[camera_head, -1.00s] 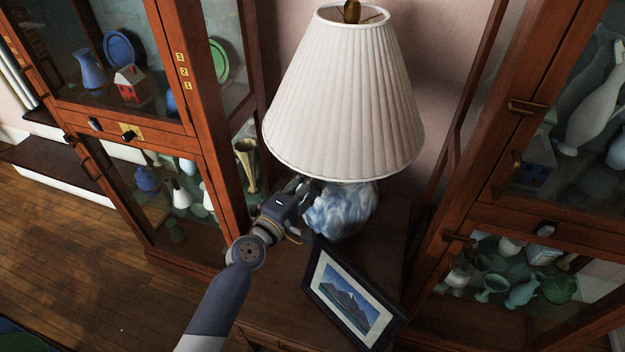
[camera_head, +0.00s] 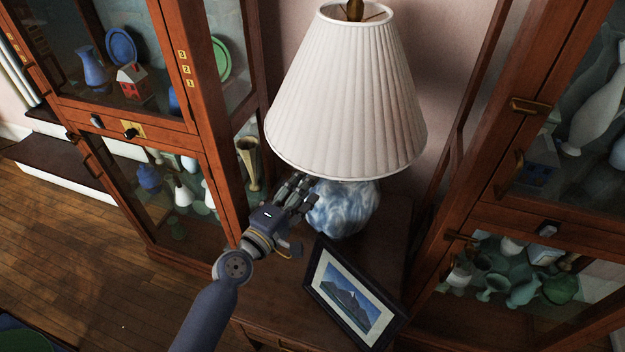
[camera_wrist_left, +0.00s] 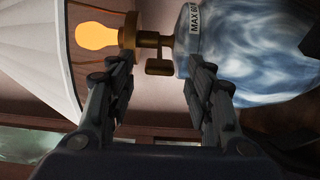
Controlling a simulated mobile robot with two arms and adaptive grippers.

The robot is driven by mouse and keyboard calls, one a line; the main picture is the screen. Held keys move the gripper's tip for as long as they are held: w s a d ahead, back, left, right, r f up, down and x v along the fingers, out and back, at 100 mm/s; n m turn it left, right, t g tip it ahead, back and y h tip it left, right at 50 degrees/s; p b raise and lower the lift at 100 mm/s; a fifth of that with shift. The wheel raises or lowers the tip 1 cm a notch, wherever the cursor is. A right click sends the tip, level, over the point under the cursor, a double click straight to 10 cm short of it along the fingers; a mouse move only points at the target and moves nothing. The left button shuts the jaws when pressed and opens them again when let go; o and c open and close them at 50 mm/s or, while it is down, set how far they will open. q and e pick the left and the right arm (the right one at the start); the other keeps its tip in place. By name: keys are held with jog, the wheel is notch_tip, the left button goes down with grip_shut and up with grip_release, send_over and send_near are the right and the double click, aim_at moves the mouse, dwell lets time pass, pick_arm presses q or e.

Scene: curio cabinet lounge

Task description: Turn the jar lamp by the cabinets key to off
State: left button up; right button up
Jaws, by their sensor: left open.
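The jar lamp has a blue-and-white marbled jar base (camera_head: 343,208) and a pleated white shade (camera_head: 345,95). It stands on a small wooden table between two cabinets. In the left wrist view, an orange-yellow bulb (camera_wrist_left: 97,36) sits in a brass socket (camera_wrist_left: 128,32) beside the jar (camera_wrist_left: 255,60). The brass key (camera_wrist_left: 158,67) sticks out from the stem. My left gripper (camera_head: 306,183) is just below the shade's rim, left of the jar. Its open fingers (camera_wrist_left: 158,72) lie either side of the key, with visible gaps. My right gripper is not in view.
A framed mountain picture (camera_head: 350,297) leans in front of the lamp on the table (camera_head: 262,300). Glass-fronted cabinets (camera_head: 205,120) stand at left and right (camera_head: 470,170), close to the lamp. Open wooden floor (camera_head: 80,240) lies at the left.

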pick_arm(q)
jog(key=v, duration=0.8)
jog(key=shift+d, duration=0.1)
